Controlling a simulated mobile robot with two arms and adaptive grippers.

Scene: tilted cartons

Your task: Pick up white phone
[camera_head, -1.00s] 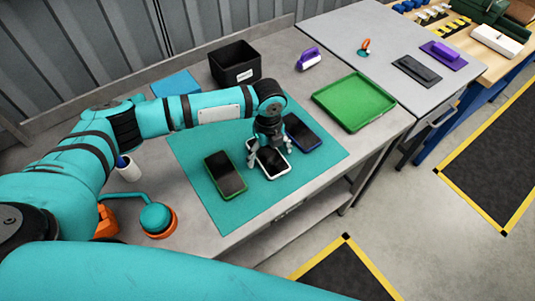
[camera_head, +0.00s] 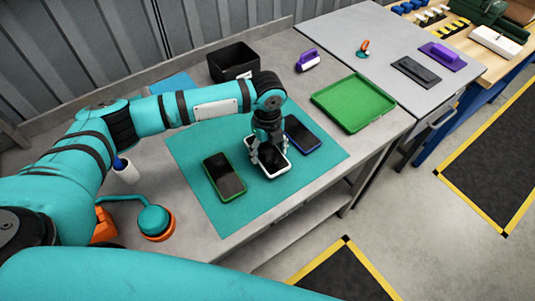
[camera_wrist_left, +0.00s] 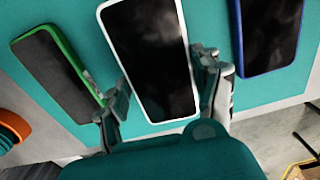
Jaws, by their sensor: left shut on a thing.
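The white phone (camera_head: 273,163) has a white rim and a dark screen. It is in the middle of a row of phones over the teal mat (camera_head: 230,212). My left gripper (camera_head: 267,160) points down over it, shut on its two long sides. In the left wrist view the white phone (camera_wrist_left: 150,60) sits between the two fingers (camera_wrist_left: 165,88). Whether it is lifted off the mat is hard to tell. A green-rimmed phone (camera_head: 224,177) lies to its left and a blue-rimmed phone (camera_head: 301,134) to its right. My right gripper is not in view.
A green tray (camera_head: 354,103) lies right of the mat. A black bin (camera_head: 233,63) and a purple-handled tool (camera_head: 308,60) stand at the back. An orange and teal round object (camera_head: 156,222) and a white cup (camera_head: 126,171) are at the left.

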